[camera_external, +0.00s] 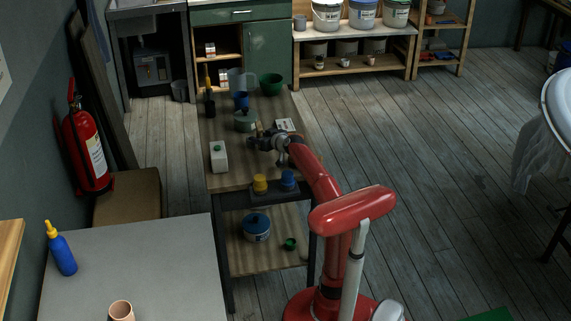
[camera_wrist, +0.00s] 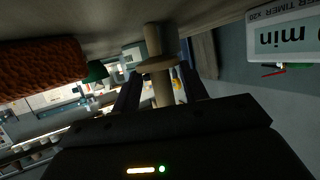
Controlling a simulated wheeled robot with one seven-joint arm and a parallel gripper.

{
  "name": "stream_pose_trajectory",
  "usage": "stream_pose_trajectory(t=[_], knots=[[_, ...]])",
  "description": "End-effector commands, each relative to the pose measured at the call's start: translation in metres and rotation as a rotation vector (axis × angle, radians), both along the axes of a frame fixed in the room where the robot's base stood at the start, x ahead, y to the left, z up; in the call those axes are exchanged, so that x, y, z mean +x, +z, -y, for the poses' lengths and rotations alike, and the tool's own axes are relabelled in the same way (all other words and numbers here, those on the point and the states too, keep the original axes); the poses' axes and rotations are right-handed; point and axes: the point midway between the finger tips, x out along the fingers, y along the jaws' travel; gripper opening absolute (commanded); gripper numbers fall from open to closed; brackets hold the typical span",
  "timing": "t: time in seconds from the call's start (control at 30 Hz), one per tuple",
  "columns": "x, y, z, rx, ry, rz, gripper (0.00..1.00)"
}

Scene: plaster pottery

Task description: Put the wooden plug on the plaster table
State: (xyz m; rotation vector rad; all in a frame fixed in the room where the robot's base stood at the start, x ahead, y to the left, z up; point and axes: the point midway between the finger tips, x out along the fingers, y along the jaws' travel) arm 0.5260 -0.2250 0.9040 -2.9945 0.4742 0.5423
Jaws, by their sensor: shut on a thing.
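The wooden plug (camera_wrist: 158,63) is a turned, pale brown piece with a wide collar and a narrower stem. It shows in the wrist view between the two dark fingers of my gripper (camera_wrist: 161,84), which is shut on it. In the external view my gripper (camera_external: 262,140) is over the wooden-topped bench (camera_external: 232,178); the plug is too small there to make out clearly. A grey-topped table (camera_external: 130,262) stands at the lower left, well apart from my gripper. The frames do not label which one is the plaster table.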

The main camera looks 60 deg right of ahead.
Motion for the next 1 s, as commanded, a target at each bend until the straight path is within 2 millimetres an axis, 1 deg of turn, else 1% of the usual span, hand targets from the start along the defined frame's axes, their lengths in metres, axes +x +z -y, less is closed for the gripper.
stream_pose_trajectory(t=[0.17, 0.3, 0.33, 0.47, 0.5, 0.73, 0.87, 1.0], knots=[[0.0, 0.001, 0.0, 0.0, 0.0, 0.001, 0.18], [0.0, -0.003, 0.0, 0.0, 0.001, 0.001, 0.18], [0.0, -0.002, 0.0, 0.0, 0.001, 0.001, 0.46], [0.0, -0.002, 0.0, 0.001, 0.0, 0.0, 0.63], [0.0, -0.001, 0.0, 0.001, 0.0, 0.0, 0.65], [0.0, -0.001, 0.0, 0.001, 0.0, 0.0, 0.65], [-0.001, 0.004, -0.001, 0.0, 0.0, 0.001, 0.65], [-0.022, 0.01, -0.008, -0.004, 0.001, 0.003, 0.65]])
